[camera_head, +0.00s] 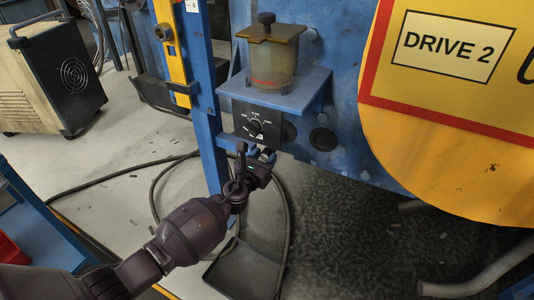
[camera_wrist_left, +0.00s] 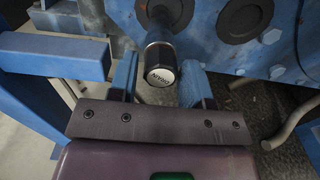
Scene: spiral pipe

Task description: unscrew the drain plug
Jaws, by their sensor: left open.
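The drain plug (camera_wrist_left: 160,66) shows in the left wrist view as a dark cylindrical knob with a white end face lettered "DRAIN". It sticks out from the blue machine wall. My left gripper (camera_wrist_left: 158,86) is open, with one blue finger to the left of the knob and one to the right. The knob's end shows in the gap between them; I cannot tell whether either finger touches it. In the head view my left gripper (camera_head: 260,156) is at the wall just below the dial box, and the plug is not clearly visible there. My right gripper is not in view.
A black dial box (camera_head: 257,124) sits under a blue shelf (camera_head: 302,92) holding a clear lidded reservoir (camera_head: 273,60). A blue post (camera_head: 208,130) stands close left. A black tray (camera_head: 245,270) and hose (camera_head: 155,190) lie on the floor. A yellow "DRIVE 2" guard (camera_head: 450,130) is at right.

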